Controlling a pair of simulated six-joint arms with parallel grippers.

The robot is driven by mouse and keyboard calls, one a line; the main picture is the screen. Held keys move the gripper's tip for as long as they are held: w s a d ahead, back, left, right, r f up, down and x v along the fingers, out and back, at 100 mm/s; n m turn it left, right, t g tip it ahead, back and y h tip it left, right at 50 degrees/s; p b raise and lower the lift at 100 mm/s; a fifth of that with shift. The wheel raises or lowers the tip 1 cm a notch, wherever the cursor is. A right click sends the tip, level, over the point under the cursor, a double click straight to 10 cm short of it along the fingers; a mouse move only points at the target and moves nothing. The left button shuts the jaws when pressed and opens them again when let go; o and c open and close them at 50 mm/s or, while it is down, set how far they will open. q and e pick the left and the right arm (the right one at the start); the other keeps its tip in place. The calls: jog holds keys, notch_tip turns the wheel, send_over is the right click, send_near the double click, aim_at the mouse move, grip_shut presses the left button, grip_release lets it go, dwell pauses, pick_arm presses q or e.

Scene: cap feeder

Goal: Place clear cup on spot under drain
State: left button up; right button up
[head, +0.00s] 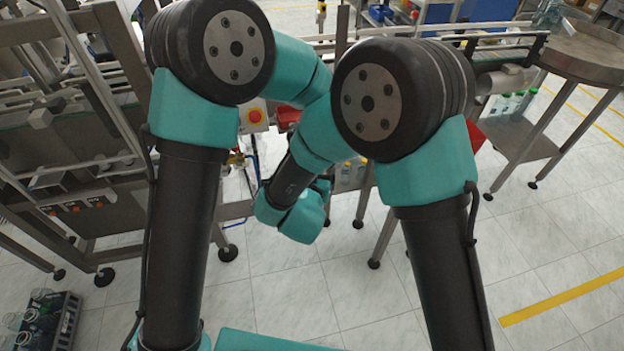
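I cannot make out the clear cup of the task for certain. Several clear glass-like vessels (41,297) stand in a dark crate (68,330) on the floor at the lower left. They are too small to tell whether they are cups or bottles. I cannot identify the drain or the spot under it; my two arms cover much of the machine in the middle. Neither my left nor my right gripper shows. One teal wrist part of mine hangs in front of the machine's legs, with no fingers visible.
A steel machine frame (70,130) fills the left and back. The tiled floor at lower right is clear.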

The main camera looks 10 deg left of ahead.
jog(key=shift+w, duration=0.25)
jog(key=shift+c, duration=0.5)
jog(key=c, duration=0.9)
pick_arm(q)
jog(key=o, duration=0.9)
jog(key=shift+c, duration=0.2)
jog(key=shift+o, duration=0.6)
jog(key=shift+s, duration=0.1)
pick_arm(e)
jog(key=shift+w, duration=0.1)
pick_arm(q)
jog(key=v, duration=1.2)
pick_arm(e)
jog(key=shift+c, duration=0.7)
